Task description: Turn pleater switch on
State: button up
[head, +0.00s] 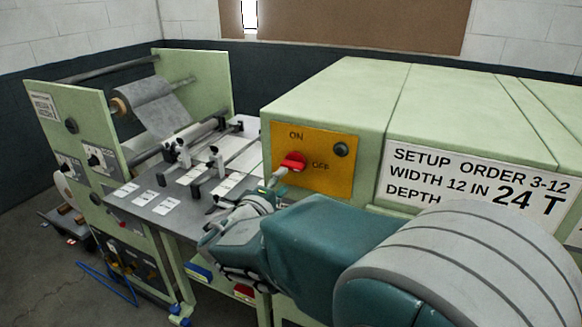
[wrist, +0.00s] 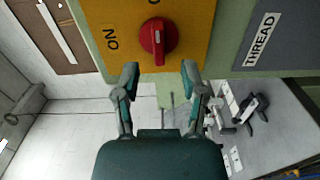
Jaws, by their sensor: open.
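The pleater switch is a red rotary knob (head: 293,162) on a yellow plate (head: 342,170) marked ON and OFF, on the front of the pale green machine. In the wrist view the red knob (wrist: 155,42) shows a bar with a white mark, running roughly up and down the picture. Which setting it points to is unclear. My gripper (wrist: 160,75) is open and empty, its two fingertips apart just below the knob in the wrist view. In the head view my gripper (head: 275,183) is close to the knob's lower left; contact is not clear.
A dark round fitting (head: 341,150) sits on the plate, right of the knob. A setup order sign (head: 475,180) is farther right. The grey worktable (head: 150,205) with clamps and labels lies left of my gripper, beside a green frame holding a grey roll (head: 145,92).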

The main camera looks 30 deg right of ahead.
aim_at(289, 169)
jog(key=shift+w+x, duration=0.25)
jog(key=shift+x, duration=3.05)
jog(key=shift+a, duration=0.4)
grip_shut()
